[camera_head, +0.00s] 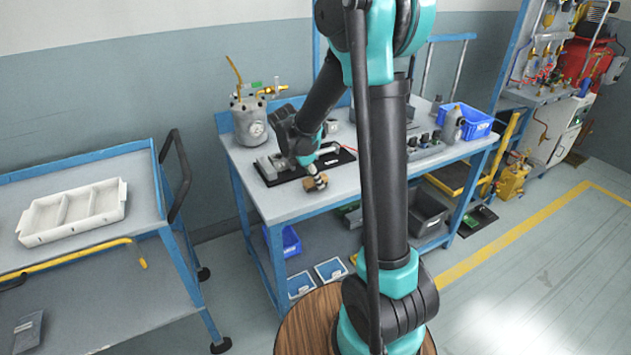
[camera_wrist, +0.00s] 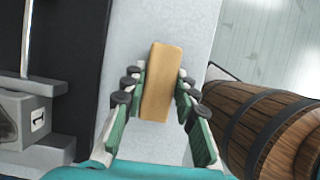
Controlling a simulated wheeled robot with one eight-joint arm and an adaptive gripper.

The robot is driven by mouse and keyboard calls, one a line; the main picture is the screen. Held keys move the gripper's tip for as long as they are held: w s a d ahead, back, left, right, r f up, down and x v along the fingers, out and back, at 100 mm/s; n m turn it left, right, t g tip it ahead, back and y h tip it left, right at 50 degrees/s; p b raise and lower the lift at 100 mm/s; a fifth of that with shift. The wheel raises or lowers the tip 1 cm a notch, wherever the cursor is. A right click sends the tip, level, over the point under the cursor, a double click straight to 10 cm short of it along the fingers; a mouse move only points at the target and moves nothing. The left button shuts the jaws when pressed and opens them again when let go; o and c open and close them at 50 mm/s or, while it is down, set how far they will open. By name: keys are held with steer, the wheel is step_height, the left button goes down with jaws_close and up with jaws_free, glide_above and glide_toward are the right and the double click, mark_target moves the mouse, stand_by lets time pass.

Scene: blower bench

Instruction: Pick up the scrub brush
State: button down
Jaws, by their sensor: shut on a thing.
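The scrub brush (camera_wrist: 162,82) shows in the wrist view as a plain tan wooden block between my fingers. My gripper (camera_wrist: 155,88) is shut on it, with the finger pads along its two long sides. In the head view the brush (camera_head: 316,182) is a small brown block under my gripper (camera_head: 313,173), near the front edge of the grey workbench (camera_head: 285,207). Its bristles do not show clearly. I cannot tell whether it touches the bench top or hangs just above it.
A black mat (camera_head: 335,158) with small grey parts lies behind the brush. A metal tank (camera_head: 249,122) stands at the bench's back left, and a blue crate (camera_head: 466,121) at the right. A cart with a white tray (camera_head: 72,211) stands left.

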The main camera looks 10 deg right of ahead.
step_height(320, 180, up, 20)
steer(key=shift+f, duration=0.2)
stand_by(0.4)
